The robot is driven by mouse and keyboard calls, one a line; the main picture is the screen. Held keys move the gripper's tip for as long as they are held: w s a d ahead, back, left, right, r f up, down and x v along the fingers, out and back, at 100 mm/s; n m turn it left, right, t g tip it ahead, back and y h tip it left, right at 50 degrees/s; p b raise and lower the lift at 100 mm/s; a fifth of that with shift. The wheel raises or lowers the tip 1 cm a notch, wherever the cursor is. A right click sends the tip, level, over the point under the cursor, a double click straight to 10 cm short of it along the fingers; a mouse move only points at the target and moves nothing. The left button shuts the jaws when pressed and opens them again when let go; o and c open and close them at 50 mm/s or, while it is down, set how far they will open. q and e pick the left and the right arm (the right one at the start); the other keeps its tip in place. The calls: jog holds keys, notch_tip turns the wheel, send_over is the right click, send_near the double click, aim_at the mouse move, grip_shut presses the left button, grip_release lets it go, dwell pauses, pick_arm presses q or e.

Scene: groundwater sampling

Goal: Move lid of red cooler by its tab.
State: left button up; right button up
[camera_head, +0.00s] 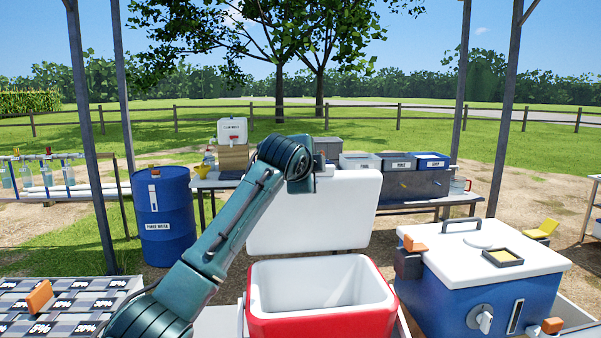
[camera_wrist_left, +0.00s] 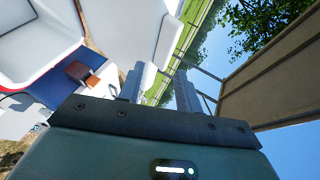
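The red cooler (camera_head: 322,325) stands open at the front centre, its white inside bare. Its white lid (camera_head: 318,215) is raised upright at the back of the box, and it also shows in the left wrist view (camera_wrist_left: 146,35). A small white tab (camera_head: 326,171) shows at the lid's top edge. My left gripper (camera_head: 301,186) is at the lid's top edge, left of the tab. In the left wrist view its two fingers (camera_wrist_left: 160,90) are apart, with the lid's edge near the left finger. Whether they touch the lid I cannot tell. My right gripper is not in view.
A blue cooler (camera_head: 455,300) with a closed white lid stands close on the right. A blue drum (camera_head: 165,220) stands at the left. Labelled trays (camera_head: 60,305) lie at the front left. A table with bins (camera_head: 400,185) is behind the lid. Posts rise on both sides.

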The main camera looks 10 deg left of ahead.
pick_arm(q)
jog(key=b+v, duration=0.2)
jog(key=v, duration=0.6)
jog(key=shift+s, duration=0.45)
jog(key=shift+c, duration=0.3)
